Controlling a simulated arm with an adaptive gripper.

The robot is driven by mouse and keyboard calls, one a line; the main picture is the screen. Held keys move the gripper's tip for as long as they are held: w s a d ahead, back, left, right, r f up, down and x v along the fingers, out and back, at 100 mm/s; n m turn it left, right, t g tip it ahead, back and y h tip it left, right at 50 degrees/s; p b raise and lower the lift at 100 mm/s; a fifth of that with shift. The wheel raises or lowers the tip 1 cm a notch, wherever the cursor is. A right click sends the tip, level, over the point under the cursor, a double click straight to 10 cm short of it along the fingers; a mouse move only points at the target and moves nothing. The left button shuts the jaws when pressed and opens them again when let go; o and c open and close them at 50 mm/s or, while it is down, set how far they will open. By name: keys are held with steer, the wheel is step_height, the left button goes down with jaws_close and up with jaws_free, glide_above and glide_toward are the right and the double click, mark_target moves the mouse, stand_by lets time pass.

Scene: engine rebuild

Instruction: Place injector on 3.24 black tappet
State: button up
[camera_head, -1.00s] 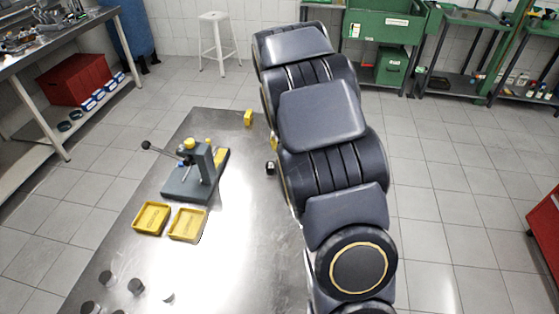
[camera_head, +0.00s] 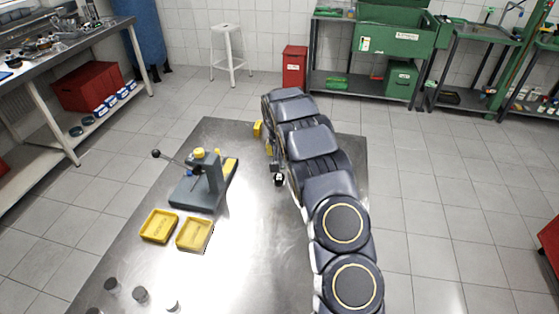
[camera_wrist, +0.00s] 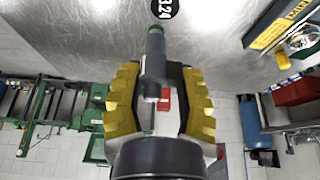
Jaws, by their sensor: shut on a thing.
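My gripper (camera_wrist: 158,78) has yellow jaws shut around the injector (camera_wrist: 153,62), a grey cylinder with a greenish tip. The injector points towards the top of the wrist view. The black 3.24 tappet (camera_wrist: 165,7) shows there as a round black face with white numbers, just past the tip and cut by the frame edge. I cannot tell whether they touch. In the head view the tappet (camera_head: 278,180) is a small black piece with a white mark, standing on the metal table (camera_head: 240,225). My arm hides most of the gripper there.
A grey lever press (camera_head: 203,185) stands left of the tappet, with two yellow trays (camera_head: 159,226) (camera_head: 194,234) in front of it. Several dark cylinders (camera_head: 140,295) stand at the near left.

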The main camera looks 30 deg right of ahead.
steer(key=shift+w+d+f, duration=0.3)
steer(key=shift+w+f, duration=0.35)
steer(key=shift+f, duration=1.6)
steer(key=shift+f, duration=0.1)
steer(key=o, duration=1)
steer(key=shift+f, duration=0.1)
